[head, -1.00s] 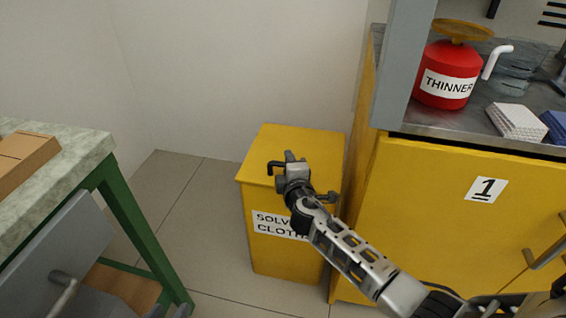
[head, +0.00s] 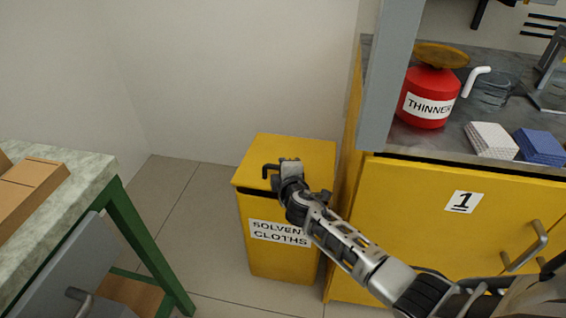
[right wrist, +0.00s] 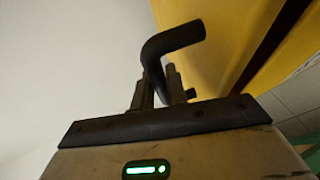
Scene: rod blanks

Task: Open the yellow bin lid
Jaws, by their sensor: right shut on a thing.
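The yellow bin (head: 258,262) labelled "SOLVENT CLOTHS" stands on the floor beside the yellow cabinet. A dark gap shows under the front edge of its yellow lid (head: 300,150), so the lid looks slightly raised there. My right gripper (head: 282,174) is at the lid's front edge, shut on the black bent handle (head: 267,169). In the right wrist view the handle (right wrist: 172,42) rises between the fingers (right wrist: 161,88), with a yellow surface (right wrist: 235,30) beside it. The gripper hides part of the lid's front edge. My left gripper is not in view.
The yellow cabinet (head: 410,215) stands close on the bin's right, with a red thinner can (head: 428,85) on its top. A green-legged bench (head: 135,225) stands at the left. Bare floor (head: 190,215) lies between bench and bin. A wall is behind.

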